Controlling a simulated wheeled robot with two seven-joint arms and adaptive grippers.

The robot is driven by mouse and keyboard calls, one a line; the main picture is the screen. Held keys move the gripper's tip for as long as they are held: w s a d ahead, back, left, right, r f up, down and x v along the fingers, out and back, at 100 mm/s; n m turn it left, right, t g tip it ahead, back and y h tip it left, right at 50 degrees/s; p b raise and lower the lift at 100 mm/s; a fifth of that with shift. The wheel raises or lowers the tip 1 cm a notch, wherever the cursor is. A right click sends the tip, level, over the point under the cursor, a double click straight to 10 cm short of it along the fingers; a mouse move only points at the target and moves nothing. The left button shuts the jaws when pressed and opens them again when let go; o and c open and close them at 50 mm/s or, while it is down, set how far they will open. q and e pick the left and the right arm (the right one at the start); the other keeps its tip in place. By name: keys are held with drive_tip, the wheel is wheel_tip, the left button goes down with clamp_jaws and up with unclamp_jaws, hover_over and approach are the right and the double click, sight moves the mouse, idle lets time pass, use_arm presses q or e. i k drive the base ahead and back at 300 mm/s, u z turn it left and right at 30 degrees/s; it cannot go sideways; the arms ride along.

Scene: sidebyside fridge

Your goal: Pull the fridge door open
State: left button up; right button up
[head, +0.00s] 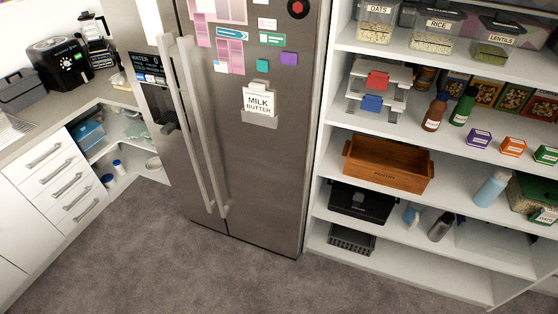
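The side-by-side fridge is dark stainless steel and stands in the upper middle of the head view. Its wide right door (258,160) carries magnets, papers and a note reading milk and butter. The narrow left door (157,100) has a dispenser panel. Two long vertical handles, the left handle (185,125) and the right handle (204,125), run close together along the seam. Both doors look shut. Neither of my grippers shows in the view, and nothing touches the handles.
White pantry shelves (340,120) with jars, bottles and a wooden crate (388,166) stand directly right of the fridge. A counter with white drawers (60,178) and an air fryer (60,62) is at left. The grey carpet (190,270) in front is clear.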

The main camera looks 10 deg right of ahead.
sight(258, 164)
drive_tip(key=k, duration=0.5)
drive_tip(key=u, duration=0.5)
drive_tip(key=i, duration=1.25)
drive_tip(key=u, duration=0.7)
